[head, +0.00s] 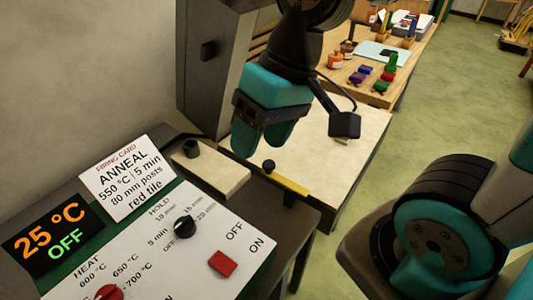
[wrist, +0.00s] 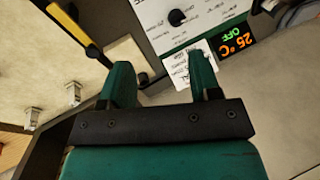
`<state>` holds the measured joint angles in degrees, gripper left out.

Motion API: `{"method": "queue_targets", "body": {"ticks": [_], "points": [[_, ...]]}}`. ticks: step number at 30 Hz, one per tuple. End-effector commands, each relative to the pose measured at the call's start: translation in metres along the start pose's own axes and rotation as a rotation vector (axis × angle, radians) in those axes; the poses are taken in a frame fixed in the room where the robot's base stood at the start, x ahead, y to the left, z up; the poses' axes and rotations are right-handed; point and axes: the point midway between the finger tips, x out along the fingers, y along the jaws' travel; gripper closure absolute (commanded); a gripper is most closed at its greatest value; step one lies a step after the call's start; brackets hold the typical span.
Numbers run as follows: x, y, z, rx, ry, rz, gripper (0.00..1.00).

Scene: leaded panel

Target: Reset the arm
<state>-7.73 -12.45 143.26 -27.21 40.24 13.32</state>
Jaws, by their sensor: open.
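My gripper (head: 263,148) shows in the head view, hanging fingers down from the arm at upper centre. In the wrist view its two teal fingers (wrist: 161,76) stand apart with nothing between them. It is above the area beside the control panel (head: 165,240) and the firing card (head: 127,178). How high it hangs is hard to tell. The panel, with its dark knob (wrist: 177,17), also shows beyond the fingers in the wrist view.
The display (head: 52,238) reads 25 °C OFF. A yellow bar with a black ball knob (head: 287,184) sits right of the panel by a pale slab (head: 211,171). A pale table (head: 330,160) lies behind. A workbench with jars and coloured blocks (head: 375,80) stands farther back. Green floor is open at right.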

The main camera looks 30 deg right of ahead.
Motion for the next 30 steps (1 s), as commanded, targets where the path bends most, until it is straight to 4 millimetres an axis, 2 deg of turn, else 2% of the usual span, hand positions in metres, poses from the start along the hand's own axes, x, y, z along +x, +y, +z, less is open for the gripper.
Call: {"method": "queue_targets", "body": {"ticks": [1,3,6,30], "points": [[0.001,-0.014,0.015,-0.139,-0.015,-0.005,0.43],[0.002,-0.023,0.029,-0.271,-0.031,-0.011,0.43],[0.002,-0.029,0.038,-0.361,-0.042,-0.016,0.43],[0.002,-0.029,0.038,-0.371,-0.042,-0.016,0.43]]}}
